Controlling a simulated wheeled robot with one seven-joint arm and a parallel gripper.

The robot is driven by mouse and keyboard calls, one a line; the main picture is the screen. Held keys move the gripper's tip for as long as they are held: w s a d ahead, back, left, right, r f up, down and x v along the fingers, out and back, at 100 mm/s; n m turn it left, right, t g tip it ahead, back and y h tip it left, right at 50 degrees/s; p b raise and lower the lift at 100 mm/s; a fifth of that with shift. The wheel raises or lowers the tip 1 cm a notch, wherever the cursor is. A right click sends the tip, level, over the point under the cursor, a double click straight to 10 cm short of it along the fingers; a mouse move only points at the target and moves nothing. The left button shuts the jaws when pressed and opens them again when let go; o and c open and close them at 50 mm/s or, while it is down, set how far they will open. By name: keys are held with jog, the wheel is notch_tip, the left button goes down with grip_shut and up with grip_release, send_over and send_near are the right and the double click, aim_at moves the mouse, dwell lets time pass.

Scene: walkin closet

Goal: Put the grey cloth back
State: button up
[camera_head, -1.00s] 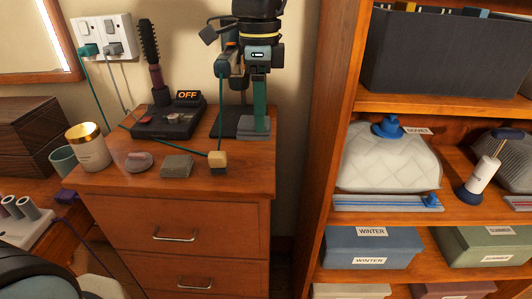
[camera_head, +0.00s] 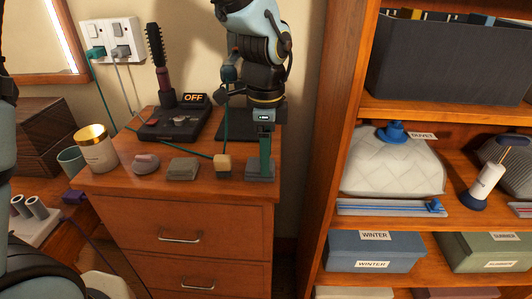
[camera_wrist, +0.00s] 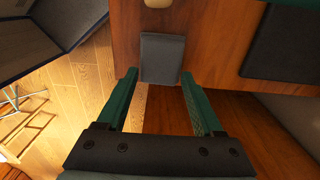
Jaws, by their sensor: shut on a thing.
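A second grey-green folded square (camera_head: 183,169) lies farther left on the same top.
A small tan block (camera_head: 222,165) with a green cord stands just left of the held cloth. A grey rounded piece (camera_head: 146,163), a gold-lidded jar (camera_head: 97,148) and a brush stand (camera_head: 172,122) are farther left. A shelf unit's upright (camera_head: 335,110) is close on the right.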

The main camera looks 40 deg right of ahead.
jog(key=o, duration=1.2)
notch_tip(320, 180, up, 12)
jog(key=shift+r+b, duration=0.1)
jog(key=shift+b, duration=0.25)
